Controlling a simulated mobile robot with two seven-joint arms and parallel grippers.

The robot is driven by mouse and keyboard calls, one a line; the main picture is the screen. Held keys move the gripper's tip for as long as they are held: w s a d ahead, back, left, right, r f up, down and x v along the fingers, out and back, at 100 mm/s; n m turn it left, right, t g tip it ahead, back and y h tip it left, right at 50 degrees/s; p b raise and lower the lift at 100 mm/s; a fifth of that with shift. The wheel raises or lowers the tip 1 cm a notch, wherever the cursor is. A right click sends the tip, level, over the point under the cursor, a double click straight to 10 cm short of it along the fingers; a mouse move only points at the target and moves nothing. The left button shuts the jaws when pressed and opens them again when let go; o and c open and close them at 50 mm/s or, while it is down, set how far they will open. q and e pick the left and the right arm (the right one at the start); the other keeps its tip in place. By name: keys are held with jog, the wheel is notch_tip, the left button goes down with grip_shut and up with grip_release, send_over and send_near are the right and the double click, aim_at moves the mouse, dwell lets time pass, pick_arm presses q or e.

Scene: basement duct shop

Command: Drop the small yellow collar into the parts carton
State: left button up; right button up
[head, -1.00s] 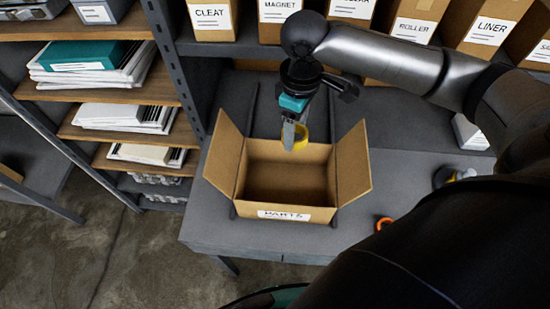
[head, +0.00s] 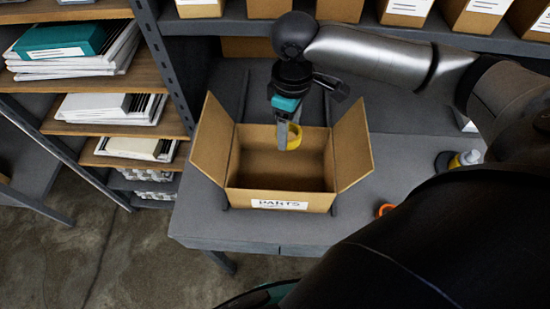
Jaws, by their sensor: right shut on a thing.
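The small yellow collar (head: 294,138) is held at the fingertips of my right gripper (head: 285,134), which is shut on it. The gripper points down over the open parts carton (head: 280,200), near its back side. The carton is brown cardboard with a white PARTS label on its front and side flaps spread out. Its visible inside looks empty. The fingers hide part of the collar, and I cannot tell how far it is above the carton floor. My left gripper is not in view.
The carton stands on a grey bench (head: 230,232). An orange ring (head: 384,210) and a small bottle with a yellow part (head: 465,159) are to its right. Labelled boxes (head: 407,10) line a shelf behind. A rack with papers (head: 130,110) stands at left.

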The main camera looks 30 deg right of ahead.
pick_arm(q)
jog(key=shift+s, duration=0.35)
pick_arm(e)
jog(key=o, duration=1.4)
jog(key=shift+r, duration=0.1)
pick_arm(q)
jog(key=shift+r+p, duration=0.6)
pick_arm(e)
notch_tip(320, 180, up, 15)
